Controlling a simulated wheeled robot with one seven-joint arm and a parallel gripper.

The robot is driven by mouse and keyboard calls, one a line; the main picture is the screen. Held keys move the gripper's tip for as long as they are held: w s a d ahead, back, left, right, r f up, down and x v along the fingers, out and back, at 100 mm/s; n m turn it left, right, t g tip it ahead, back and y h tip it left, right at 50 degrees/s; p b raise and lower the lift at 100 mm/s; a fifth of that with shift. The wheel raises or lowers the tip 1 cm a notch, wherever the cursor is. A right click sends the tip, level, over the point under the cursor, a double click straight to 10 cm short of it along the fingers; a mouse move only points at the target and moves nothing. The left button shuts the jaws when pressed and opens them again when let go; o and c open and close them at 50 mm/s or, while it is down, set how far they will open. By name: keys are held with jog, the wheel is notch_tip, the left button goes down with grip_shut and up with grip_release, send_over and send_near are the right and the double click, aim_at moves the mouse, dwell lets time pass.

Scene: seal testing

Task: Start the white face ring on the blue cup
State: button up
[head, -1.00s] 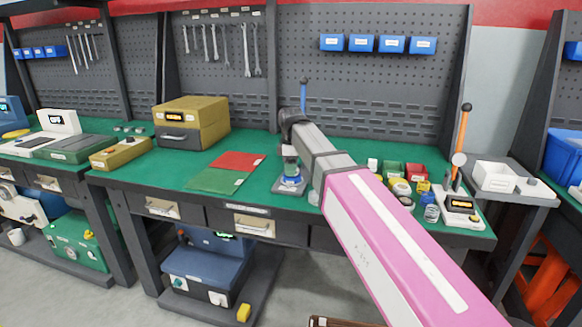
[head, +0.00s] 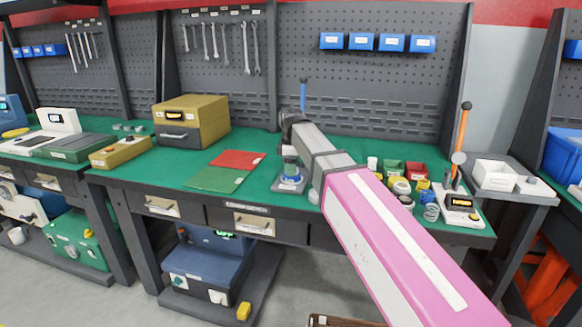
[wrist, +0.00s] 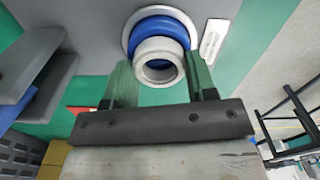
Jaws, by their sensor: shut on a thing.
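The blue cup (wrist: 152,25) sits in a grey round seat on a fixture at the top middle of the wrist view. The face ring (wrist: 160,48), pale grey-white there, is between the green fingers of my gripper (wrist: 162,70), which is shut on it. The ring overlaps the near side of the cup in that view and looks roughly lined up with it, slightly low. Whether they touch I cannot tell.
Red (head: 238,160) and green (head: 215,179) mats lie left of the fixture. Small bins, including a red one (head: 415,170), and loose parts crowd the bench to the right, by a press with an orange lever (head: 461,130). A yellow box (head: 191,120) stands behind left.

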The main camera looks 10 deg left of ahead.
jog(key=shift+f, duration=0.1)
jog(key=o, duration=0.8)
jog(key=shift+r, duration=3.5)
